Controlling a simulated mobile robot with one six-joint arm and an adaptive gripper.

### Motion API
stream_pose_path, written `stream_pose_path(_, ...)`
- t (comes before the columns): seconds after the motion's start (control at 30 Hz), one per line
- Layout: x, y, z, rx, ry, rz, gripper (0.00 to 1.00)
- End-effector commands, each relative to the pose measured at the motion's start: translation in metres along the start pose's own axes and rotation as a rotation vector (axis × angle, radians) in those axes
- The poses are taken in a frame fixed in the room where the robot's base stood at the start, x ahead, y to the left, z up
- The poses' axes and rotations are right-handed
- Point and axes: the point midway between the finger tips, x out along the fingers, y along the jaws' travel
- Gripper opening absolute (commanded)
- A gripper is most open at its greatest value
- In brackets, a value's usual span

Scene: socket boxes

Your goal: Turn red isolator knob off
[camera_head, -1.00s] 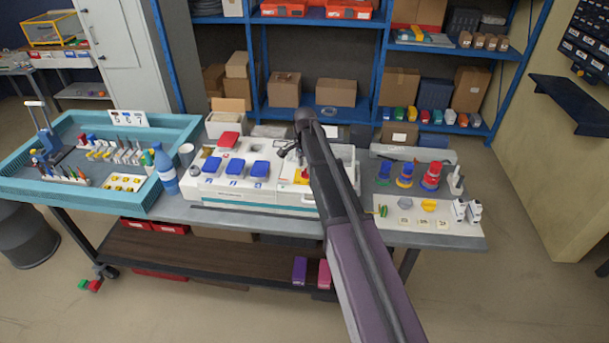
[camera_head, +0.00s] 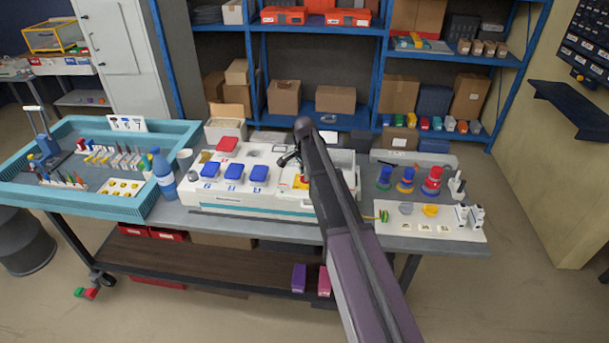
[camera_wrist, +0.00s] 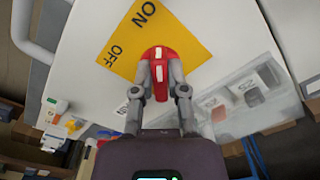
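The red isolator knob (camera_wrist: 158,54) sits on a yellow plate (camera_wrist: 190,30) marked ON and OFF in the wrist view. The plate is on the white socket box. My gripper (camera_wrist: 160,77) has one finger on each side of the knob's grip, close against it, with red showing between the fingers. The grip lies roughly along the line of my gripper, and the fingers hide part of it. In the head view, the yellow plate (camera_head: 300,184) shows just left of my arm, with my gripper (camera_head: 288,159) above it.
The white box carries blue socket covers (camera_head: 234,171) and a red cover (camera_head: 227,144). A blue bottle (camera_head: 164,175) and a teal tray (camera_head: 120,205) stand to the left. Coloured plugs (camera_head: 405,180) and a white board (camera_head: 390,226) are to the right.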

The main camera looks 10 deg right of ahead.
Motion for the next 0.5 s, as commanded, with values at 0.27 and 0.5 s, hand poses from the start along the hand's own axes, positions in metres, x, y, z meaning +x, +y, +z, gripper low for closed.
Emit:
stream_pose_path(0.27, 0.0002, 0.0003, 0.0005, -0.006, -0.001, 0.001, 0.0)
stream_pose_path(0.5, 0.0002, 0.0007, 0.0007, -0.058, -0.001, 0.001, 0.0)
